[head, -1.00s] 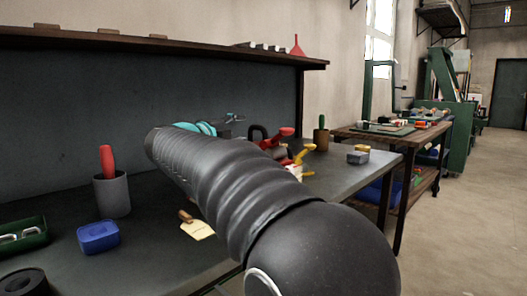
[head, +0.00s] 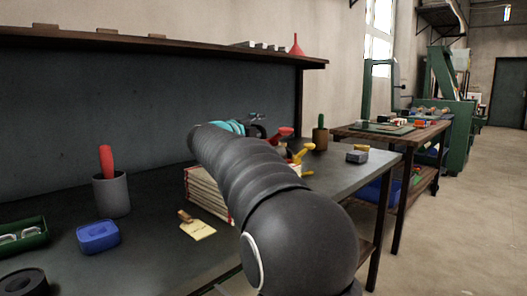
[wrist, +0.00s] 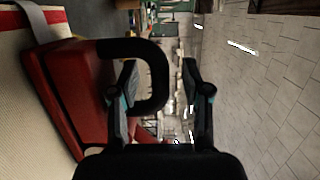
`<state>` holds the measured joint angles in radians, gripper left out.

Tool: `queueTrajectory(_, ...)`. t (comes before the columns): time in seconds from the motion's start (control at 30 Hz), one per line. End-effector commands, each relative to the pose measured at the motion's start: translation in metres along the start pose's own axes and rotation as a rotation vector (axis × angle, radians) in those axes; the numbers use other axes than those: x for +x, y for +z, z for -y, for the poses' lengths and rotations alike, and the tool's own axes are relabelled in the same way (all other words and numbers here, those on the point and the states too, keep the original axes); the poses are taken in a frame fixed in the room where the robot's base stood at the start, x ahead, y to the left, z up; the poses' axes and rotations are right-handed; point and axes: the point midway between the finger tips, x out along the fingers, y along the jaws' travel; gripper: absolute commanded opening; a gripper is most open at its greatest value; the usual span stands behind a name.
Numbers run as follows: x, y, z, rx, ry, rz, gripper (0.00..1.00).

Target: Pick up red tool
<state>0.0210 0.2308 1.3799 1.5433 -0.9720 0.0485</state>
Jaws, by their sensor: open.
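In the wrist view a red tool (wrist: 70,85) with a black loop-shaped handle (wrist: 157,75) fills the left and centre. My gripper (wrist: 160,66) is open. One finger overlaps the handle in the picture and the other is to the right of its outer bar, with a visible gap. I cannot tell whether either finger touches it. In the head view my gripper (head: 256,118) is mostly behind my arm, which also hides most of the red tool.
A stack of books (head: 208,196) stands on the dark workbench, with a tag (head: 198,230) in front. Red and yellow-handled items (head: 301,153) lie to the right. A grey cup (head: 112,195), blue container (head: 98,237) and green tray (head: 22,234) stand at the left. A shelf (head: 160,48) runs above.

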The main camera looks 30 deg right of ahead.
Motion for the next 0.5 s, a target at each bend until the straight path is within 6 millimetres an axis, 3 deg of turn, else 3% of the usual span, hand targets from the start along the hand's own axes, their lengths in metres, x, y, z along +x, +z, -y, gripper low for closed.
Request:
queueTrajectory(0.17,-0.0003,0.0002,0.0,0.0,0.0,0.001,0.45)
queueTrajectory(0.33,-0.0004,0.0001,0.0,0.0,0.0,0.0,0.03)
queueTrajectory(0.5,-0.0003,-0.0001,0.0,0.0,0.0,0.0,0.0)
